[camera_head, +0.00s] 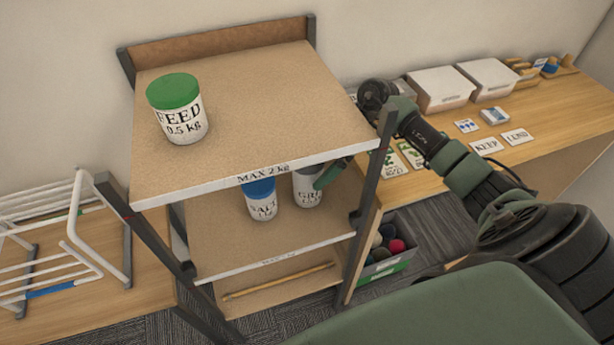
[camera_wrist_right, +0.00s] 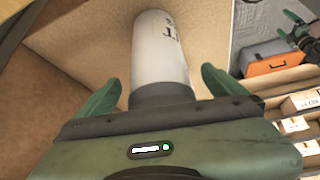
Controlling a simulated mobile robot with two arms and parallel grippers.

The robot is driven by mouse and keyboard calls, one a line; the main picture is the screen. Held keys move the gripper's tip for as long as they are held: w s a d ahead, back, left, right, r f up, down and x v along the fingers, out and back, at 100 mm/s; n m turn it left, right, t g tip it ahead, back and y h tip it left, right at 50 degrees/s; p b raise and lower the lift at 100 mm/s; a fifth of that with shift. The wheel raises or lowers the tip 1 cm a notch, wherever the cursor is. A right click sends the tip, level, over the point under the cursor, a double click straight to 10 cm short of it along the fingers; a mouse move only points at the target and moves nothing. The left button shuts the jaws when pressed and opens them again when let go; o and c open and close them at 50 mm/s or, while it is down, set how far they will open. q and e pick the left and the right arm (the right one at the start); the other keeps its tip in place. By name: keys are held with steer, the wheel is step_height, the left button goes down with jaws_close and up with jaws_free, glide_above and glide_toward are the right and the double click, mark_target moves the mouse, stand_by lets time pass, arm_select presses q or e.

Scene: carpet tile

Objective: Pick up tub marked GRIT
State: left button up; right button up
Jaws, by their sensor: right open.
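The GRIT tub (camera_head: 308,190) is white with dark lettering and stands on the rack's middle shelf (camera_head: 215,225), right of the blue-lidded SALT tub (camera_head: 262,201). The top board hides its upper part in the head view. My right gripper (camera_head: 331,173) reaches in from the right, partly hidden by a rack post. In the right wrist view its fingers are open, one each side of the GRIT tub (camera_wrist_right: 160,55), with gaps. The tub's dark lid end is nearest the palm.
The top board (camera_head: 240,100) holds a green-lidded FEED tub (camera_head: 178,110). A dark post (camera_head: 372,175) stands close to my right gripper. A rod (camera_head: 275,283) lies on the lowest shelf. A table with boxes (camera_head: 440,88) and cards stands right; a white wire rack (camera_head: 75,240) stands left.

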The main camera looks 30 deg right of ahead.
steer(key=shift+p+x, duration=0.35)
steer(key=shift+x, duration=1.55)
steer(key=shift+d, duration=0.2)
steer(key=c, duration=2)
steer(key=shift+w+r, duration=0.15)
jaws_close()
